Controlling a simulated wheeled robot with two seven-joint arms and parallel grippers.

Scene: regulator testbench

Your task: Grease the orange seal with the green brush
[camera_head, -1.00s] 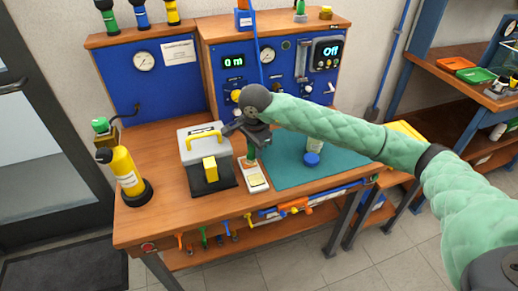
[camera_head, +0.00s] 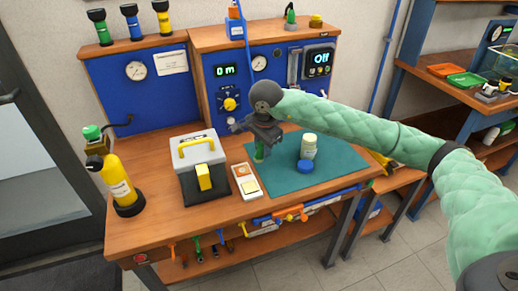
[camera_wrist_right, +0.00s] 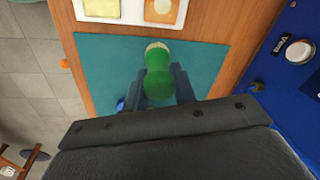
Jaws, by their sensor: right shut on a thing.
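My right gripper (camera_head: 259,143) is shut on the green brush (camera_head: 260,152), which points down over the left part of the teal mat. In the right wrist view the green brush (camera_wrist_right: 158,75) sits between the fingers, with a pale tip. The orange seal (camera_head: 240,171) lies at the back end of a white tray (camera_head: 255,194), left of the brush and apart from it. A pale yellow pad (camera_head: 249,187) lies in the tray's front end. My left gripper is out of view.
A pale jar (camera_head: 309,144) stands on the teal mat (camera_head: 340,159), with a blue lid (camera_head: 305,166) in front. A grey-lidded case (camera_head: 200,165) stands left of the tray. A yellow bottle (camera_head: 118,180) stands at the bench's left end. Blue panels (camera_head: 215,88) close off the back.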

